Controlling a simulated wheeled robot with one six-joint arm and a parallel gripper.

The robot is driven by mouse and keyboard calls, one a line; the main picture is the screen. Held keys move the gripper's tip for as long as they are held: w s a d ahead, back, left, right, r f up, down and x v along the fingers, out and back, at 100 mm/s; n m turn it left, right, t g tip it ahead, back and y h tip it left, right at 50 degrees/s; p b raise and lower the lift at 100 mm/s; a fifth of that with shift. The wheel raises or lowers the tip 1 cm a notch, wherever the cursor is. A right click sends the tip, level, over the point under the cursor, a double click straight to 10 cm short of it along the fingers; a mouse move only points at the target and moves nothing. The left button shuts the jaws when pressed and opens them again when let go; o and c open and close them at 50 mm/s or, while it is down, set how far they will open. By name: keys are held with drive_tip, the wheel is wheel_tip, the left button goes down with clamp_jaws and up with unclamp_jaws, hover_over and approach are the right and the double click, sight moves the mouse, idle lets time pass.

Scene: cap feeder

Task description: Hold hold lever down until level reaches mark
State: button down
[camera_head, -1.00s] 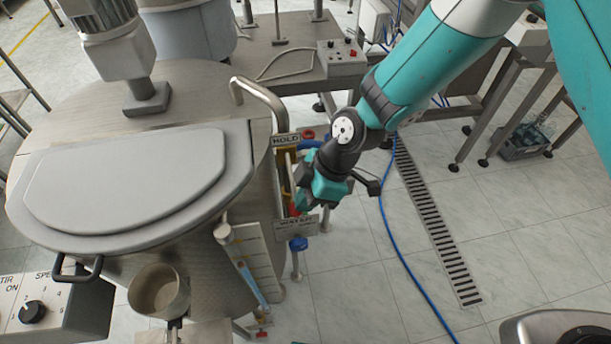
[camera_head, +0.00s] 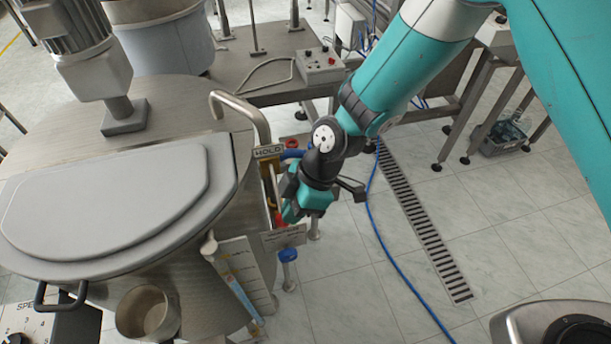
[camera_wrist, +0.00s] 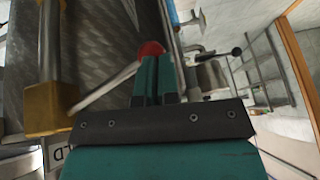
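The hold lever (camera_wrist: 105,88) is a thin metal rod with a red knob (camera_wrist: 150,49) in the wrist view. In the head view my gripper (camera_head: 292,212) is beside the vessel's valve panel. The level gauge (camera_head: 232,287) is a tilted tube with blue in its lower part, beside a scale plate (camera_head: 248,272); its mark is too small to read.
The steel vessel (camera_head: 195,255) with its grey lid (camera_head: 110,200) stands left of my gripper. A bent pipe handle (camera_head: 245,108) rises just behind the panel. A blue hose (camera_head: 385,240) lies on the floor. Tiled floor to the right is mostly clear.

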drive_tip(key=s+d+v, duration=0.1)
drive_tip(key=s+v, duration=0.1)
drive_tip(key=v, duration=1.1)
drive_tip(key=shift+d+r+b, duration=0.2)
drive_tip(key=shift+r+b, duration=0.15)
drive_tip(key=shift+b, duration=0.05)
